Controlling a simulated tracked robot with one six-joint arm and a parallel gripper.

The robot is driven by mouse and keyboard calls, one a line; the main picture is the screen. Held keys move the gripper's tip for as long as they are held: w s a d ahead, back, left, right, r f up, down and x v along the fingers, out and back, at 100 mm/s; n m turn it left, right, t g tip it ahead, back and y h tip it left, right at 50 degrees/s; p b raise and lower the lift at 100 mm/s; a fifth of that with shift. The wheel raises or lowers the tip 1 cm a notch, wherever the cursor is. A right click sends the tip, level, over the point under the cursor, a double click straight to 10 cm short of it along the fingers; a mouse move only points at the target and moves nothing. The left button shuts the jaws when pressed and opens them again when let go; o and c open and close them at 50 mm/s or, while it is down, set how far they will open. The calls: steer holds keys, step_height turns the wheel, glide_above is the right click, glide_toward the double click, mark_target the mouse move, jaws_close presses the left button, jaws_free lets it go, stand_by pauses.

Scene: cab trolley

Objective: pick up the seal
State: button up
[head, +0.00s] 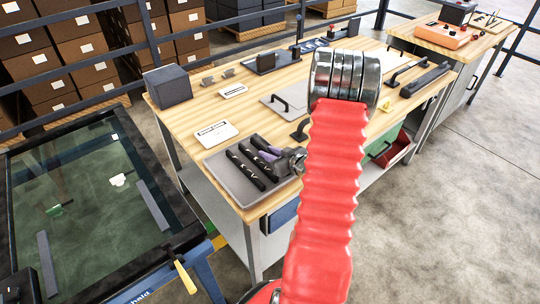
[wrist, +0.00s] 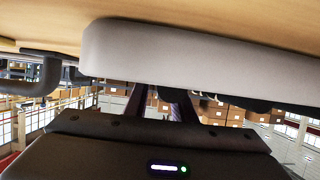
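Dark strips with pale marks, which look like the seal pieces, lie on a grey tray (head: 228,178) at the table's near left corner. One dark strip (head: 243,170) is nearest the tray's left side; another (head: 257,164) lies beside it. I cannot tell which is the seal. My gripper (head: 265,150) is low over the tray's right part, next to the strips. In the wrist view my gripper (wrist: 162,98) shows two fingers apart with a gap between them, partly hidden behind the pale grey tray edge (wrist: 200,52). Nothing is seen held. Dark shapes (wrist: 235,103) show beside the tray edge.
The wooden table (head: 190,105) also bears a dark box (head: 167,87), a white label card (head: 216,133) and a grey plate (head: 285,98) with a handle. A framed glass pane (head: 90,200) stands at left. Concrete floor (head: 455,200) at right is clear.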

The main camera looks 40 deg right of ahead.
mark_target(270, 152)
jaws_close()
stand_by(0.3)
stand_by(0.3)
steer(key=shift+r, duration=5.05)
